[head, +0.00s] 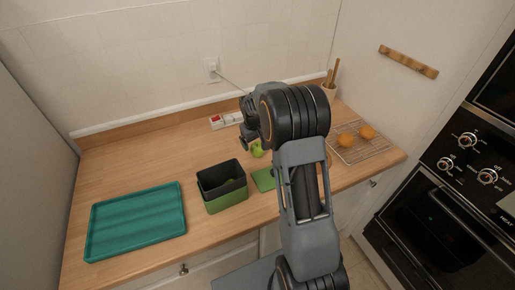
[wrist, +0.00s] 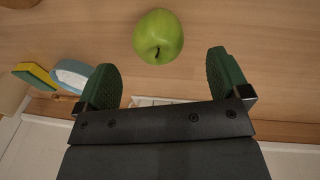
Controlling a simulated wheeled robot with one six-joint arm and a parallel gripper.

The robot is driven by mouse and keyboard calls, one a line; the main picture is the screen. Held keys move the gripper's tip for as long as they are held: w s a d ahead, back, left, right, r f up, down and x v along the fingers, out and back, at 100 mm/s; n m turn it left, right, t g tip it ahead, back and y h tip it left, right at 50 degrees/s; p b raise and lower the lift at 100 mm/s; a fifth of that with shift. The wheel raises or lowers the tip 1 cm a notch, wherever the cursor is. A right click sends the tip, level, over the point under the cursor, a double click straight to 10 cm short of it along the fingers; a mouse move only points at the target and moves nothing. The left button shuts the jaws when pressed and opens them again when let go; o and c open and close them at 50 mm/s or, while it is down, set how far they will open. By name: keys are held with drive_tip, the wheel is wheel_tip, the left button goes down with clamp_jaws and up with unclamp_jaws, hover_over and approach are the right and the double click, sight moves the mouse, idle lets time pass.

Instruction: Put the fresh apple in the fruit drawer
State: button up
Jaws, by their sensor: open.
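A green apple (head: 257,149) lies on the wooden counter beneath my gripper in the head view, partly hidden by my arm. In the wrist view the apple (wrist: 158,36) is whole, stem showing, just beyond the fingertips and between their lines. My gripper (wrist: 164,70) is open with nothing between its green-padded fingers. In the head view my gripper (head: 247,138) is small and partly hidden by the wrist. A closed drawer front with a knob (head: 184,269) shows under the counter.
A teal tray (head: 136,221) lies at the left. A green board (head: 264,180) is right of the bin. A wire rack (head: 357,142) holds orange fruit. A power strip (head: 226,120) lies near the wall. The wrist view shows a yellow-green sponge (wrist: 35,77) and a blue-white item (wrist: 72,75).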

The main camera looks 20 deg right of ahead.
sight(257, 145)
drive_tip(key=shift+w+d+f+p, duration=0.2)
drive_tip(key=shift+f+p, duration=0.15)
drive_tip(key=shift+f, duration=0.7)
drive_tip(key=shift+w+d+f+p, duration=0.15)
drive_tip(key=shift+f+p, duration=0.2)
drive_tip(key=shift+f, duration=0.7)
drive_tip(key=shift+w+d+f+p, duration=0.2)
drive_tip(key=shift+f+p, duration=0.15)
drive_tip(key=shift+f, duration=0.7)
drive_tip(key=shift+s, duration=0.1)
drive_tip(key=shift+c, duration=0.3)
drive_tip(key=c, duration=1.1)
drive_tip(key=shift+r, duration=0.1)
